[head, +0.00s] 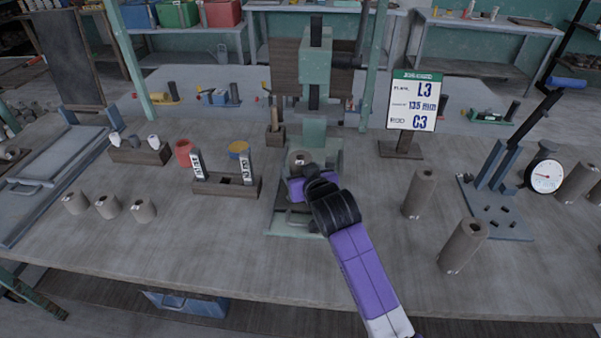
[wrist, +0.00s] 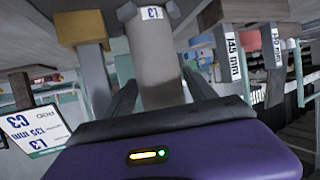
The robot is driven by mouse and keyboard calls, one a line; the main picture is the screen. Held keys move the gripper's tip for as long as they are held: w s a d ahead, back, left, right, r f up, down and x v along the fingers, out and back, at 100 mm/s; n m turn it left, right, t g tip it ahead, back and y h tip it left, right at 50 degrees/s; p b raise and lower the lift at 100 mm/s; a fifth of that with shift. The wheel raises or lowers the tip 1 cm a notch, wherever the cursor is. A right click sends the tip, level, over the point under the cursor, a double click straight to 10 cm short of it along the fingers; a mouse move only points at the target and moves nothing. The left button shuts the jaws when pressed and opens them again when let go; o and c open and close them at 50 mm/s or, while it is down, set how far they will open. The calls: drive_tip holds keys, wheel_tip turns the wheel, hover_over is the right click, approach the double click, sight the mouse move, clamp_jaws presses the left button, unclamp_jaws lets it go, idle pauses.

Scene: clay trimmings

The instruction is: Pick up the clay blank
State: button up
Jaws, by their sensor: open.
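A grey-brown clay blank (head: 299,158) stands in the green press (head: 316,75), under its ram. My gripper (head: 303,176) is open around the blank, with one finger on each side. Contact between the fingers and the blank cannot be made out. The lower part of the blank is hidden by my gripper in the head view. A sign (head: 415,102) reads L3, 135 mm and C3.
A wooden rack (head: 226,187) with two labelled tags stands left of the press. Three short cylinders (head: 108,206) stand further left. Taller cylinders (head: 420,192) and a dial gauge (head: 547,176) stand to the right. The front edge of the bench is clear.

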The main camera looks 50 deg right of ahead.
drive_tip(key=shift+w+d+f, duration=0.1)
drive_tip(key=shift+w+f, duration=0.05)
drive_tip(key=shift+w, duration=0.1)
clamp_jaws()
drive_tip(key=shift+r, duration=0.2)
